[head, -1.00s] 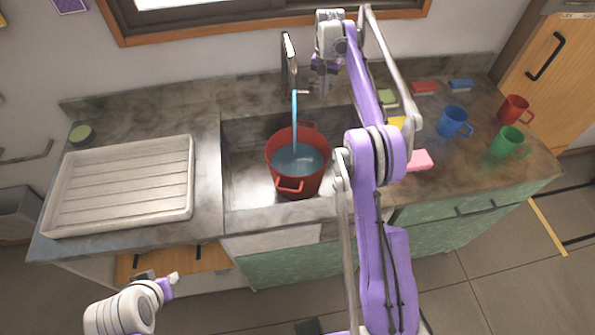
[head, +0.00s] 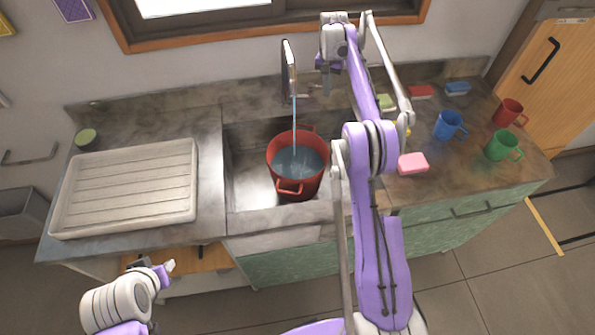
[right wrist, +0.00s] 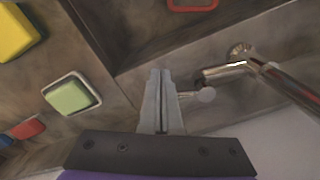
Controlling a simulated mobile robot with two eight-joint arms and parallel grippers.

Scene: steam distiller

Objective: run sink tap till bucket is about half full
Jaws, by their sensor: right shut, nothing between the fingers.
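The sink tap (head: 289,68) stands at the back of the sink, and a thin blue stream falls from it into the red bucket (head: 309,187). The bucket stands upright in the sink basin (head: 243,190), with blue water (head: 301,160) visible inside, well below the rim. My right gripper (head: 327,88) is shut and empty, just right of the tap. In the right wrist view, its closed fingertips (right wrist: 160,74) are beside the tap's small handle with a round pale end (right wrist: 206,95). My left gripper (head: 169,267) is low at the left, in front of the counter; its jaws are unclear.
A white drying tray (head: 128,190) lies left of the sink. Right of it are a pink sponge (head: 413,163), a blue mug (head: 449,125), a green mug (head: 502,146) and a red mug (head: 509,111). My right arm reaches over the counter right of the bucket.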

